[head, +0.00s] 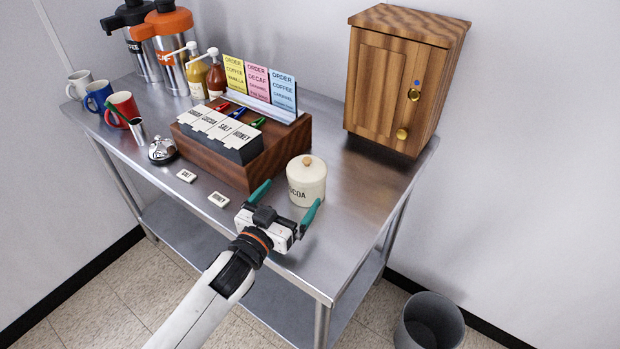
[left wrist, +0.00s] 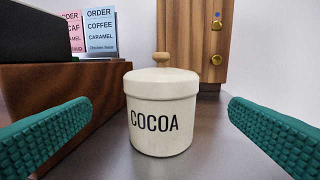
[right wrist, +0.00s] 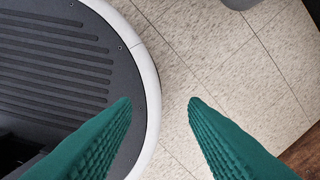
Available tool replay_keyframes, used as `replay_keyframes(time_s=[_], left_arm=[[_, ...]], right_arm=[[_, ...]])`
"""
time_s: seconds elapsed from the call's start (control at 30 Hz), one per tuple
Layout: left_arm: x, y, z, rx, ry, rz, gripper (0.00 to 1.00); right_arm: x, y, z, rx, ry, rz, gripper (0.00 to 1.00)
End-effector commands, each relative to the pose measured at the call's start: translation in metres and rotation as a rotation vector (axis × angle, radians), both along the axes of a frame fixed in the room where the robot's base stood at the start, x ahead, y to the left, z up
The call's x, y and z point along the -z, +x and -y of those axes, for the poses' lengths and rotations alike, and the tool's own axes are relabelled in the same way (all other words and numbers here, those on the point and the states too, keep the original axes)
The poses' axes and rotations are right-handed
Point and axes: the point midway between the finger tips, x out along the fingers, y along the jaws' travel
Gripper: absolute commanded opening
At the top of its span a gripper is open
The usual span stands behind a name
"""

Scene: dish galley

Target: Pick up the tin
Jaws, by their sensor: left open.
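The tin is a cream canister (head: 306,184) with a wooden knob on its lid and the word COCOA on its front. It stands upright on the steel table, right of the wooden packet box. My left gripper (head: 285,205) is open, its green fingers pointing at the tin from the front. In the left wrist view the tin (left wrist: 162,115) stands between and beyond the two fingers, with clear gaps on both sides. My right gripper (right wrist: 160,105) is open and empty above the floor, with my round base below it.
The wooden packet box (head: 228,160) is close left of the tin. A wooden cabinet (head: 385,85) stands behind it to the right. A bell (head: 162,150), mugs (head: 122,108) and thermoses (head: 170,50) are to the left. A bin (head: 430,322) stands on the floor.

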Motion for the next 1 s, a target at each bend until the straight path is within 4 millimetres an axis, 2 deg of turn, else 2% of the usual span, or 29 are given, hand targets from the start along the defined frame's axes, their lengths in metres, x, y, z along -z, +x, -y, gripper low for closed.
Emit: replay_keyframes(time_s=[0.1,0.23,0.37,0.7,0.97,1.0], left_arm=[[-0.002,0.019,0.011,0.0,-0.002,-0.001,1.0],[-0.001,0.031,0.017,0.0,0.0,0.001,1.0],[0.0,0.038,0.02,0.0,0.0,-0.001,1.0],[0.003,0.076,0.042,0.001,-0.001,0.0,1.0],[0.004,0.079,0.043,0.001,-0.001,0.0,1.0],[0.004,0.079,0.043,0.001,-0.001,0.0,0.97]], right_arm=[[-0.004,-0.014,-0.003,0.001,0.003,-0.018,0.4],[-0.005,-0.025,-0.006,0.001,0.007,-0.033,0.4],[-0.007,-0.022,-0.007,0.001,0.008,-0.03,0.4],[-0.014,-0.013,-0.007,0.0,0.009,-0.017,0.4],[-0.014,-0.012,-0.003,0.0,0.005,-0.016,0.4],[-0.014,-0.012,-0.003,0.0,0.004,-0.016,0.4]])
